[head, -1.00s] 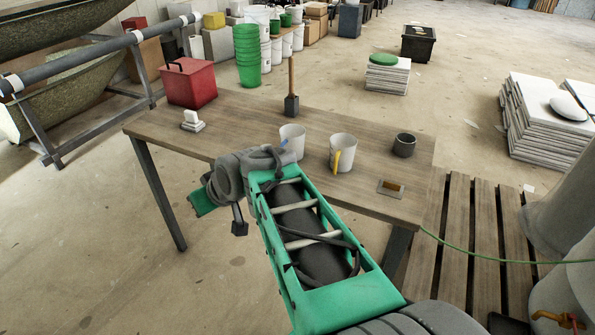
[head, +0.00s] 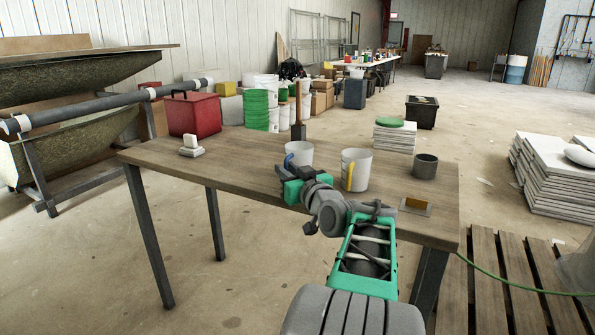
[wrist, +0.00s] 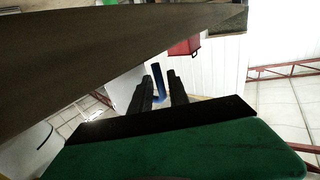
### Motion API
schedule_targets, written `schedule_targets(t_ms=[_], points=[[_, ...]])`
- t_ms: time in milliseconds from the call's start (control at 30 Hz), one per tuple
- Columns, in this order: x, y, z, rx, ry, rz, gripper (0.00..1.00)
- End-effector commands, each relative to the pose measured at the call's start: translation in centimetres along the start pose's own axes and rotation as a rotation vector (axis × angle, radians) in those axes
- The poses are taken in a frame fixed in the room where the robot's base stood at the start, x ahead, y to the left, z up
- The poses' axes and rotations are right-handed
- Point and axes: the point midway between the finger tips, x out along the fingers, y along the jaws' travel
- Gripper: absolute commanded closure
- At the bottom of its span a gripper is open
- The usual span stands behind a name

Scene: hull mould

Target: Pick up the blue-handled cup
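The blue-handled cup (head: 300,153) is white and stands upright on the wooden table (head: 235,162). Its blue handle (head: 288,160) is on its left side in the head view. A second white cup with a yellow handle (head: 357,168) stands to its right. My gripper (wrist: 161,80) is at the near side of the blue-handled cup. In the wrist view its two dark fingers are apart, with the blue handle (wrist: 158,82) showing between them. I cannot tell whether they touch it.
A dark grey cup (head: 425,166) and a small tray (head: 415,206) are at the table's right. A wooden-handled tool (head: 299,115) stands behind the cups. A red box (head: 193,114) and a white block (head: 190,147) are at the left. The table's left-middle is clear.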

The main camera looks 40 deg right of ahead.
Motion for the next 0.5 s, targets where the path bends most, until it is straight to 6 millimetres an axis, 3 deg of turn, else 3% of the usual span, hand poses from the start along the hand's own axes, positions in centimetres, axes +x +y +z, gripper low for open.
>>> schedule_targets(t_ms=[267,500], points=[[0.66,-0.01,-0.11,0.000,0.000,0.001,0.80],[0.64,-0.02,-0.09,0.000,0.000,0.001,0.99]])
